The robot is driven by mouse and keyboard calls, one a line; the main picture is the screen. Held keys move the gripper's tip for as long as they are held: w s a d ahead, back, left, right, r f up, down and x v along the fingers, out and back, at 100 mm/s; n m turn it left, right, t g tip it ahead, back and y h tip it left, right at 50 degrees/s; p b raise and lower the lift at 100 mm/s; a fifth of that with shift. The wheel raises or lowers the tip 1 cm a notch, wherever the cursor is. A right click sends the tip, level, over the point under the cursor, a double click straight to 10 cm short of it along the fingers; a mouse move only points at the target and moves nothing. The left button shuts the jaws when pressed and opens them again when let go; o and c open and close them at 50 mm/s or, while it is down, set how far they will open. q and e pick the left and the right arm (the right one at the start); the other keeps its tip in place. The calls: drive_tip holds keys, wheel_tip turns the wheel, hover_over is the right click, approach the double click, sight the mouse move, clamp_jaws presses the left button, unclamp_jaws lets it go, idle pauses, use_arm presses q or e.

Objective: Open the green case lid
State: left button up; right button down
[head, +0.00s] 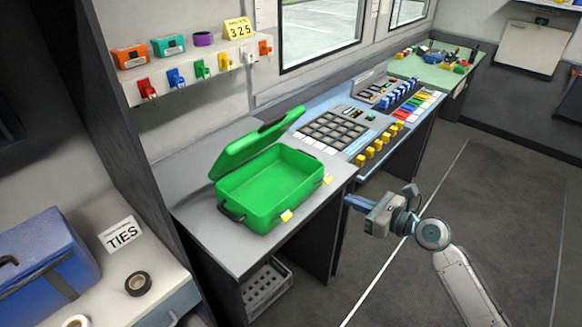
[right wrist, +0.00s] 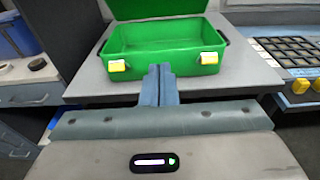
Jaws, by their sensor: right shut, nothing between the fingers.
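The green case (head: 268,190) stands on the grey desk top, and its lid (head: 255,140) is raised and tilted back at the rear. The inside of the case shows and looks empty. Two yellow latches are on its front wall, one (head: 287,215) on the left and one (head: 327,180) on the right. In the right wrist view the case (right wrist: 165,45) is straight ahead, with the lid cut off by the top edge. My right gripper (head: 352,202) is shut and empty, apart from the case and in front of the desk. My left gripper is not in view.
A control console (head: 335,130) with keys and yellow knobs adjoins the case's desk on the right. A blue box (head: 40,250), a TIES sign (head: 120,234) and tape rolls (head: 138,284) are at the left. The floor (head: 500,200) on the right is clear.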

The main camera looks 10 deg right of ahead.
drive_tip(key=r+x, duration=0.3)
drive_tip(key=x, duration=2)
drive_tip(key=shift+w, duration=0.2)
drive_tip(key=shift+w+a, duration=0.1)
